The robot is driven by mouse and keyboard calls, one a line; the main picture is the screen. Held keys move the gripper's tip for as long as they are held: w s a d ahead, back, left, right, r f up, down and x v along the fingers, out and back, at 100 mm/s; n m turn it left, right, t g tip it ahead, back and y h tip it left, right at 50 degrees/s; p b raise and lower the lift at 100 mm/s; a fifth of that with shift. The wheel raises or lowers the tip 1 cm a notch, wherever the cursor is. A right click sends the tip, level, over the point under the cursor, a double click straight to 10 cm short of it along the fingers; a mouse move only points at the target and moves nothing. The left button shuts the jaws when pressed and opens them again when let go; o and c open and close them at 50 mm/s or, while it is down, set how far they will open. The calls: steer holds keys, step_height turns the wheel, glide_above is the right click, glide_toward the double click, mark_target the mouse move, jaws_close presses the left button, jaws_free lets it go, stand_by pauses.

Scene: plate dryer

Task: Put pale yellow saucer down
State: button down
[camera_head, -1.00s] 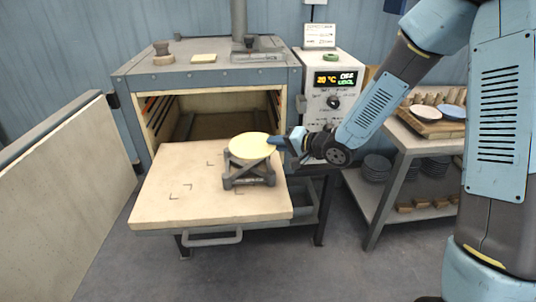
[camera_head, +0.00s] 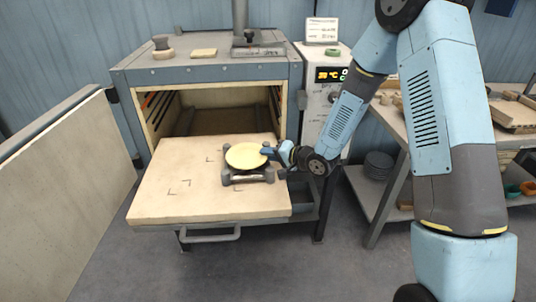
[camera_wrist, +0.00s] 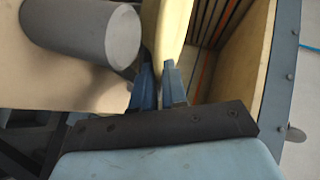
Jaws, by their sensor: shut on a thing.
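The pale yellow saucer (camera_head: 246,155) is over a low grey stand (camera_head: 250,177) on the pulled-out slab of the dryer. My gripper (camera_head: 268,152) comes in from the right and is shut on the saucer's right edge. In the wrist view the saucer (camera_wrist: 172,28) runs up from between my two blue fingertips (camera_wrist: 157,75). A grey cylinder (camera_wrist: 85,30), seemingly part of the stand, is close on the left there. The saucer hides the stand's top, so I cannot tell whether they touch.
The pale slab (camera_head: 165,190) has bare room left of the stand, with corner marks on it. The dryer chamber (camera_head: 215,120) is open behind. Its door (camera_head: 65,185) stands open at left. A side table (camera_head: 500,140) is at right, partly behind my arm.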

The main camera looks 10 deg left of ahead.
steer(key=c, duration=1.2)
jaws_free()
steer(key=shift+o, duration=0.2)
steer(key=v, duration=1.2)
steer(key=w+d+r+n+t+h, duration=0.1)
steer(key=w+d+r+t+h, duration=0.2)
steer(key=d+r+h, duration=0.6)
steer(key=s+d+r+h, duration=0.3)
steer(key=s+d+r, duration=0.1)
steer(key=d+r, duration=0.5)
steer(key=s+d+r+g, duration=0.2)
steer(key=s+d+r, duration=0.1)
steer(key=s, duration=0.8)
steer(key=s+d+r+n+g, duration=0.1)
steer(key=s+d+r+g, duration=0.1)
steer(key=s, duration=1)
step_height(320, 180, up, 3)
steer(key=shift+s+d+f+h, duration=0.15)
steer(key=shift+d+f+h, duration=0.15)
steer(key=shift+d, duration=0.25)
